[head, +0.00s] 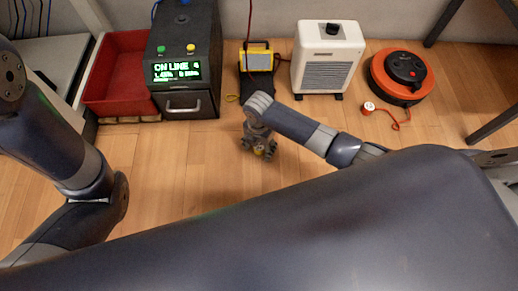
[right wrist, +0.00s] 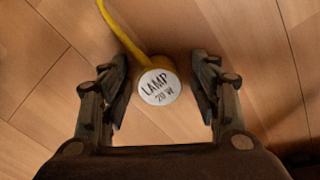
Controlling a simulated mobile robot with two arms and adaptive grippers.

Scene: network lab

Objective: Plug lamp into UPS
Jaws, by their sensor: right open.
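In the head view my right gripper (head: 260,148) is low over the floor and mostly hides the plug. The yellow work lamp (head: 257,60) stands by the wall. The UPS (head: 186,62) is a dark box with a green "ON LINE" display, left of the lamp. My left arm is at the left, its gripper out of view.
A white heater (head: 327,60) stands right of the lamp. An orange cable reel (head: 402,74) and a red-and-white plug (head: 368,107) lie farther right. A red bin (head: 118,75) is left of the UPS. Floor in front of the UPS is clear.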

